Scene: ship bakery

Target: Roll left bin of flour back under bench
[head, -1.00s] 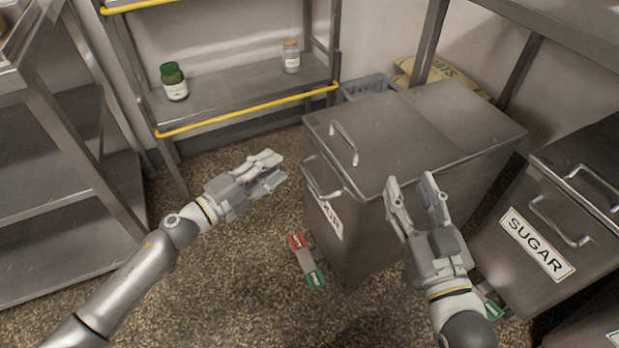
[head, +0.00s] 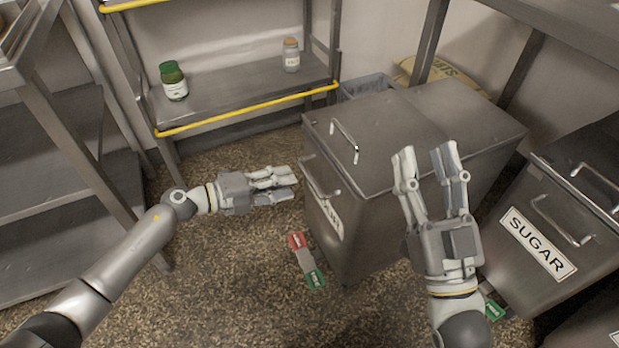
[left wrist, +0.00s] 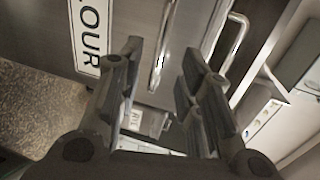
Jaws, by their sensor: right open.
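The flour bin (head: 345,225) is a grey metal box with a lid, standing at the centre of the head view. Its front has a partly seen label, which reads "LOUR" in the left wrist view (left wrist: 90,35). Its front handle (head: 320,175) is a metal bar, and a second handle (head: 345,140) sits on the lid. My left gripper (head: 292,183) is open and empty, just left of the front handle. In the left wrist view a handle bar (left wrist: 160,55) shows beyond and between the fingers. My right gripper (head: 428,160) is open and appears over the bin's right side.
A sugar bin (head: 545,235) stands to the right. A metal bench (head: 570,25) is above at the back right. A shelf (head: 240,85) holds two jars behind. Red and green foot tabs (head: 306,260) lie at the flour bin's base. The floor at front left is clear.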

